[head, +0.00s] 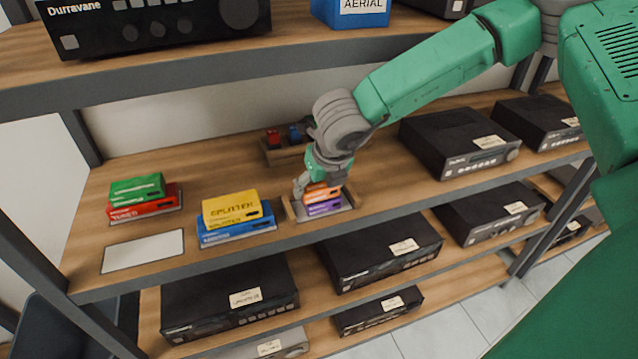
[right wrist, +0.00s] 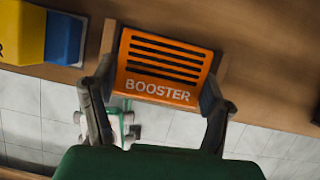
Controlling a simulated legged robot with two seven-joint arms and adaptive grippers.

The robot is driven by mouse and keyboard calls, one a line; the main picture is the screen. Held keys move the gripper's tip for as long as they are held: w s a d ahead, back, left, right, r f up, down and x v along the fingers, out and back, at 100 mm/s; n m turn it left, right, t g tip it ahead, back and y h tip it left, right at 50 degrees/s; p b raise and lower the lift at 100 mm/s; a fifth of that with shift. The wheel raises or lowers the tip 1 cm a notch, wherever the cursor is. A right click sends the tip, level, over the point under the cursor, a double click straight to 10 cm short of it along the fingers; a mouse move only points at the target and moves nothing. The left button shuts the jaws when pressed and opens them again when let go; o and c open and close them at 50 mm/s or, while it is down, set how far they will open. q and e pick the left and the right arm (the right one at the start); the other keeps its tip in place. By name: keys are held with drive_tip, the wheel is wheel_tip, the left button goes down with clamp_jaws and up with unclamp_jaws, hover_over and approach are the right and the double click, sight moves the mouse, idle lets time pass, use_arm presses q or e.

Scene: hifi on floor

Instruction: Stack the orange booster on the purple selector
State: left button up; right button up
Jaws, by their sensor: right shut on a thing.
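The orange booster (head: 318,192) lies flat directly above the purple selector (head: 324,207) on the middle shelf; I cannot tell whether a thin gap is left between them. My right gripper (head: 320,184) comes down from above and is shut on the booster, with one finger on each side. In the right wrist view the booster (right wrist: 167,68) shows its slotted top and its name between the fingers (right wrist: 157,100). The selector is hidden there. My left gripper is not in view.
A wooden holder (head: 289,209) surrounds the selector. Left of it, a yellow splitter (head: 231,208) sits on a blue box (head: 238,231), and a green box (head: 137,188) on a red one (head: 145,205). A white plate (head: 143,251) is bare. A small rack (head: 284,153) stands behind.

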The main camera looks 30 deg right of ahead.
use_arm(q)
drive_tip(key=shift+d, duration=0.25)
use_arm(e)
drive_tip(key=shift+d+f, duration=0.15)
drive_tip(key=shift+d, duration=0.2)
drive_tip(key=o, duration=1.3)
drive_tip(key=shift+a, duration=0.1)
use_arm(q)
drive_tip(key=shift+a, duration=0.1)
use_arm(e)
drive_tip(key=shift+a, duration=0.1)
drive_tip(key=shift+s+r, duration=0.1)
drive_tip(key=shift+r, duration=0.15)
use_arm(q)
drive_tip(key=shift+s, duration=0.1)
use_arm(e)
drive_tip(key=v, duration=1.1)
drive_tip(key=shift+r, duration=0.2)
